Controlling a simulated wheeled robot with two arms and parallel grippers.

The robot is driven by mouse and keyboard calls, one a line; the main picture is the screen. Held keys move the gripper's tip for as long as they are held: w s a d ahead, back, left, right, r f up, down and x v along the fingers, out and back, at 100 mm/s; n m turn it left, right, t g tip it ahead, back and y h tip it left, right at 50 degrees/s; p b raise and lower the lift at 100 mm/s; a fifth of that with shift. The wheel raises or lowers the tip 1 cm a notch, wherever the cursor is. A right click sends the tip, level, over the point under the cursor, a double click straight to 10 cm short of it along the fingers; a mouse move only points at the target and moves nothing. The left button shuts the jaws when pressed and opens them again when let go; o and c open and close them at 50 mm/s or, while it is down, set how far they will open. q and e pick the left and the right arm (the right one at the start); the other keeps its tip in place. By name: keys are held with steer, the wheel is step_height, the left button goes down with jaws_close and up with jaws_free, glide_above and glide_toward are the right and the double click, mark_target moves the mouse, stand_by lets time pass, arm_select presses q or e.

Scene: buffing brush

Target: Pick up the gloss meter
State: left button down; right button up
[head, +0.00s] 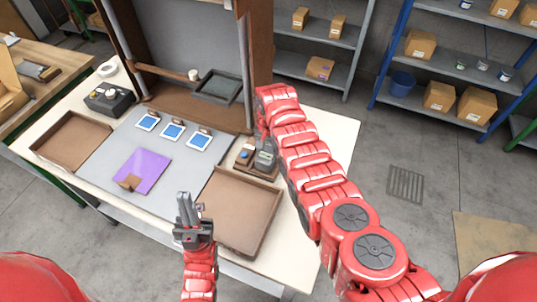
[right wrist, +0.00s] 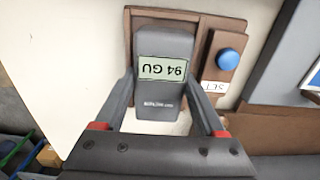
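The gloss meter (right wrist: 165,75) is a dark grey block with a pale screen reading "94 GU", upside down in the right wrist view. It rests at a brown wooden holder (right wrist: 198,22). My right gripper (right wrist: 162,85) has its fingers apart, one on each side of the meter, with narrow gaps showing beside it. Contact at the tips is hard to judge. In the head view the meter (head: 265,158) is at the table's right side, partly hidden by my right arm. My left gripper (head: 188,205) is above the table's front edge, away from the meter; its finger gap is unclear.
A blue button (right wrist: 228,59) sits beside the meter. A brown tray (head: 240,212) lies in front of it, another (head: 72,140) at the left. The grey mat (head: 100,165) holds a purple sheet (head: 143,170) and several blue-faced tiles (head: 172,131). A wooden frame with posts stands behind.

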steer(key=c, duration=0.7)
steer(key=shift+r, duration=0.2)
